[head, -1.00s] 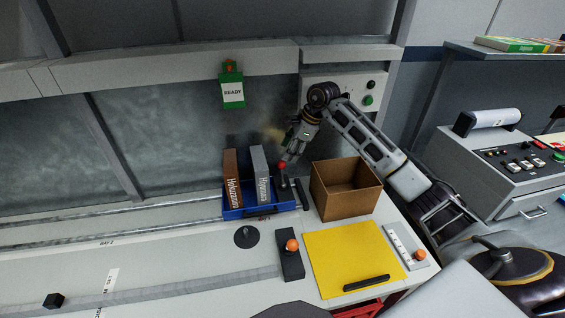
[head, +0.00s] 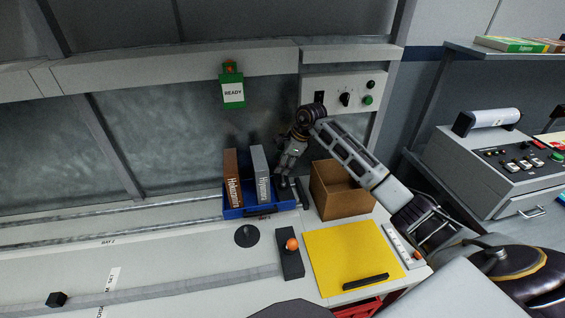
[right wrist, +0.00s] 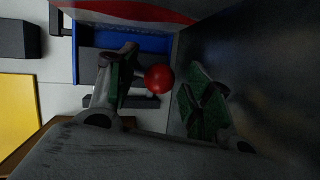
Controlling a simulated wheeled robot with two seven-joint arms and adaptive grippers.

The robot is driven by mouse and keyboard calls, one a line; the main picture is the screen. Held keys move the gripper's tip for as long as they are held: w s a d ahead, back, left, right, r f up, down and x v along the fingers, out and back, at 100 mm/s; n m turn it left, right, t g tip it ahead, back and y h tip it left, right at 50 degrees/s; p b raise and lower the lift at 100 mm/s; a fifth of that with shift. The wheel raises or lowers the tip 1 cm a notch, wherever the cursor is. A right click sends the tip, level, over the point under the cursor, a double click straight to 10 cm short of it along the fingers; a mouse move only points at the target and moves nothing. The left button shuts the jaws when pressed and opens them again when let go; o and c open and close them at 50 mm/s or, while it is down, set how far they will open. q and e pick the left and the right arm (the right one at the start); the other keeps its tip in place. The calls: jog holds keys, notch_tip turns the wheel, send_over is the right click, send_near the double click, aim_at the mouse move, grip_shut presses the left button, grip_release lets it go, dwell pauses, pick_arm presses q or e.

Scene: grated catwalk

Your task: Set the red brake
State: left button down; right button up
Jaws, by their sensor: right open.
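The red brake's round red knob (right wrist: 159,78) shows in the right wrist view between the two green-padded fingers of my right gripper (right wrist: 158,95). A grey rod runs from the knob toward a dark base (right wrist: 115,101). In the head view my right gripper (head: 284,175) is down over the brake at the right end of the blue tray (head: 233,213), and it hides the red knob. The jaws are open around the knob; contact cannot be told. My left gripper is not in view.
A brown book (head: 232,178) and a grey book (head: 261,175) stand in the tray. A cardboard box (head: 340,200) is close to the right. An orange-knobbed lever (head: 291,255), yellow sheet (head: 345,258) and black disc (head: 247,236) lie nearer. A green READY sign (head: 232,90) hangs above.

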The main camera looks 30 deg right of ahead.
jog(key=c, duration=1)
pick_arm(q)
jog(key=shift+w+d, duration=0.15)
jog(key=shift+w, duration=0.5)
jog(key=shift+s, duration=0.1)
